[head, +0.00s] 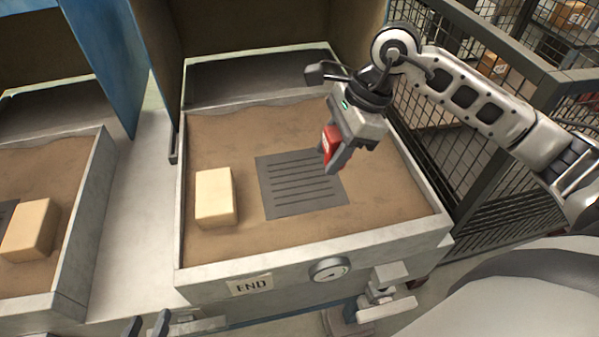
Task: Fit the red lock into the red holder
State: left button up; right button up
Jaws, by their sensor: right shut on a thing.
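My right gripper (332,163) comes in from the right and hangs over the right part of the sand-filled tray. It is shut on a small red block, which looks like the red lock (331,142); the fingers hide part of it. The lock is held above the dark slotted plate's right edge. Two dark fingertips at the bottom edge look like my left gripper (146,326); they stand apart with nothing seen between them. I cannot make out a red holder in this view.
A tan block (214,197) lies left of the slotted plate (296,205). A metal clamp-like fitting (388,290) juts out at the front. A mesh fence (440,150) stands right.

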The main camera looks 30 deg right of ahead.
send_over(292, 192)
jog(key=d, duration=0.2)
jog(key=f, duration=0.6)
jog(key=shift+s+a, duration=0.2)
jog(key=shift+s, duration=0.05)
jog(key=shift+f, duration=1.65)
jog(key=shift+f, duration=0.15)
jog(key=o, duration=1)
